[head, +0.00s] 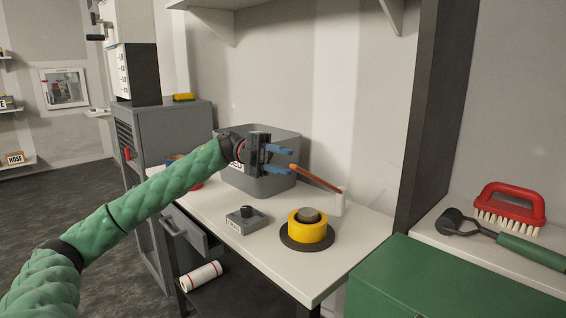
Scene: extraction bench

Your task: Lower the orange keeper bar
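The orange keeper bar (316,179) slants up to the left from a small white post (340,203) on the bench. Its raised free end is just right of my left gripper (280,160). The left gripper is open, with its two blue fingers apart, one above the other, pointing right toward that end. I cannot tell whether they touch the bar; nothing shows held between them. A yellow cylinder (307,231) with a grey top stands on a dark round base in front of the post. My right gripper is not in view.
A grey bin (262,186) stands behind the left gripper. A small grey box with a black knob (246,214) sits left of the yellow cylinder. A drawer (190,234) stands open at the bench's left front. The bench's front right corner (318,283) is bare.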

